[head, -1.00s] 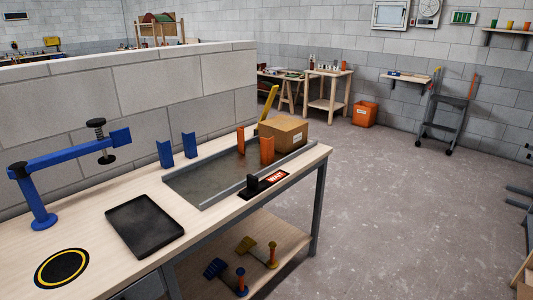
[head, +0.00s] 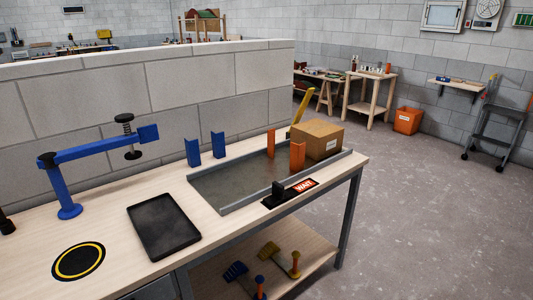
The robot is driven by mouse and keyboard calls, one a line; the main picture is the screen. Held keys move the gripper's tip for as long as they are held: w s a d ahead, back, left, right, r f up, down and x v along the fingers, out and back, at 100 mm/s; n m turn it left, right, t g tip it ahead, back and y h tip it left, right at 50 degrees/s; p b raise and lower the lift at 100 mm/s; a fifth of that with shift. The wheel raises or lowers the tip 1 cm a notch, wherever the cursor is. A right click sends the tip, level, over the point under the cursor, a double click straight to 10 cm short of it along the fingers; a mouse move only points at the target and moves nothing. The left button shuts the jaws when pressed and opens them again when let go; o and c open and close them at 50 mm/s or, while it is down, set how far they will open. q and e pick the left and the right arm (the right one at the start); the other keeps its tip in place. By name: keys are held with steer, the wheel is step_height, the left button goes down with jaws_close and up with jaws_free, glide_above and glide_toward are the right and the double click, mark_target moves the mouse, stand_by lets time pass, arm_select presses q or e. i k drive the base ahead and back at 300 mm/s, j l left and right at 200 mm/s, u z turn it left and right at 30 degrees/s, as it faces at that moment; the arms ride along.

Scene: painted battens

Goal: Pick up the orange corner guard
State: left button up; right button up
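Two upright orange pieces stand by the cardboard box on the bench. The nearer orange corner guard (head: 297,156) is in front of the box's left side. The farther orange corner guard (head: 270,143) is narrower in view and stands behind it to the left. Two similar blue corner guards, one on the left (head: 193,152) and one on the right (head: 218,145), stand at the back edge of the grey metal tray area (head: 230,182). Neither of my grippers is in view.
The cardboard box (head: 320,139) sits at the tray's right end, with a yellow bar (head: 301,106) behind it. A black stop with a "WAIT" sign (head: 304,186) is at the front rail. A black tray (head: 163,226) and a blue clamp arm (head: 100,148) are left. Open floor lies right.

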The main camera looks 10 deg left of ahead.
mark_target(298, 152)
steer(key=i+l+u, duration=0.2)
steer(key=i+l, duration=0.15)
steer(key=l, duration=0.25)
steer(key=i+l+u, duration=0.1)
steer(key=l, duration=0.2)
steer(key=i+l+u, duration=0.25)
steer(key=l, duration=0.4)
steer(key=i+l+u, duration=0.1)
steer(key=l, duration=0.25)
steer(key=i, duration=0.1)
